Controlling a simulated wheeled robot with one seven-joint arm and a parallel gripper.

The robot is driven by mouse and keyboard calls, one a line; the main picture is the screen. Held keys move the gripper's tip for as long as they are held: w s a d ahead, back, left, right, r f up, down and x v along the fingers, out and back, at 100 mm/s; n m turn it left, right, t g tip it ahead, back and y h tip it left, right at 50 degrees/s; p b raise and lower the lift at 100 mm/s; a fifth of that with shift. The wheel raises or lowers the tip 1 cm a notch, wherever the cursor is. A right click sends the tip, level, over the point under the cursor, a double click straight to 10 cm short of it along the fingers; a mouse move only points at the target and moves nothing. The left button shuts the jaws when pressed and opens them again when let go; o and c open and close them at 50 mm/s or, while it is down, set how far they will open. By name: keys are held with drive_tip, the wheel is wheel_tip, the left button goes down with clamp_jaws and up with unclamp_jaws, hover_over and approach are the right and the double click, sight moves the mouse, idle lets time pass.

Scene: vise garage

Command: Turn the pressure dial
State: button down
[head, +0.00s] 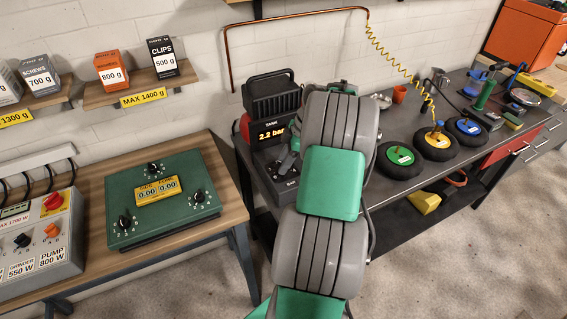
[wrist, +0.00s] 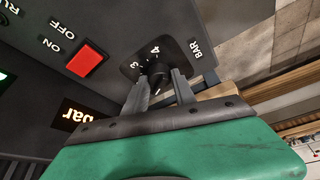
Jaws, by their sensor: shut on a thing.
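The pressure dial is a small black knob (wrist: 157,72) on a dark plate marked with numbers and "BAR", seen in the wrist view. My gripper (wrist: 160,84) has its two fingers on either side of the knob and is shut on it. A white pointer line shows on the knob between the fingers. The compressor (head: 272,105) stands on the dark bench in the head view, with its tank display (head: 272,131) reading 2.2 bar. In the head view my arm covers part of the compressor, and the dial and fingertips are hard to make out.
A red on/off switch (wrist: 86,58) sits beside the dial. To the right on the bench (head: 395,193) lie several round black tires with coloured hubs (head: 438,145). A green box with knobs (head: 160,205) rests on the wooden table at left.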

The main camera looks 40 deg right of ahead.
drive_tip(key=shift+d, duration=0.1)
drive_tip(key=c, duration=1)
unclamp_jaws()
drive_tip(key=shift+c, duration=0.2)
drive_tip(key=v, duration=0.7)
drive_tip(key=shift+r+p, duration=0.35)
drive_tip(key=shift+r, duration=0.05)
